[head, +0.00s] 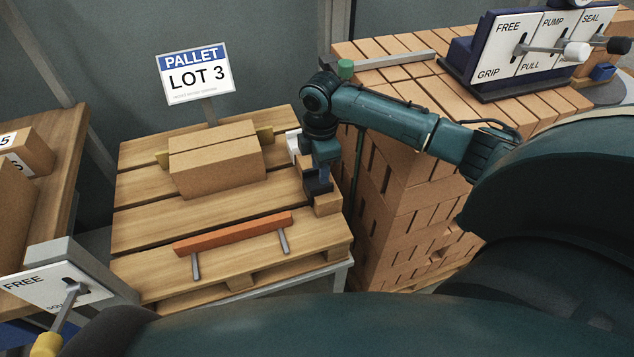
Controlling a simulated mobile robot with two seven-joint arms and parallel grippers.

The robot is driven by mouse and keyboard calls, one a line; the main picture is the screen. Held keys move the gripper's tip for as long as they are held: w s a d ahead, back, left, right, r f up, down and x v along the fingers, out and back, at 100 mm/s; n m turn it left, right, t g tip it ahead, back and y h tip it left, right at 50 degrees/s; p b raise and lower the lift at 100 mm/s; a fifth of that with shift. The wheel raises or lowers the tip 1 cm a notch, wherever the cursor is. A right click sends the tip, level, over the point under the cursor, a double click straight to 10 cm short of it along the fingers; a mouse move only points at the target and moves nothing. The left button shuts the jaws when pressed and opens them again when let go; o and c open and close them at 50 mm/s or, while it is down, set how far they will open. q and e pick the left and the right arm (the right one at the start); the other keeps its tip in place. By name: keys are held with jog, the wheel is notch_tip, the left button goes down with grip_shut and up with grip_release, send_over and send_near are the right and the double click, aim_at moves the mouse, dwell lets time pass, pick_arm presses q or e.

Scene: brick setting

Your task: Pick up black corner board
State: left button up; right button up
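My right gripper (318,183) points down at the right edge of the wooden pallet (148,210), beside the cardboard box. Dark parts show at its lower end, close to a small tan block (327,204). I cannot tell whether these are only its fingers or include a black corner board. No black corner board shows clearly apart from the gripper. I cannot make out the finger gap. My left gripper is not in view.
A cardboard box (215,165) stands on the pallet, with yellowish pieces at its sides. An orange board (235,233) rests on two grey pegs at the front. A LOT 3 sign (196,75) stands behind. A brick stack (420,195) bearing a lever panel (545,48) is at the right.

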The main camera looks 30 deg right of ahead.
aim_at(322, 186)
jog(key=f, duration=0.4)
jog(key=shift+s+f, duration=0.15)
jog(key=shift+s, duration=0.25)
jog(key=shift+f, duration=0.5)
jog(key=shift+c, duration=0.5)
grip_shut()
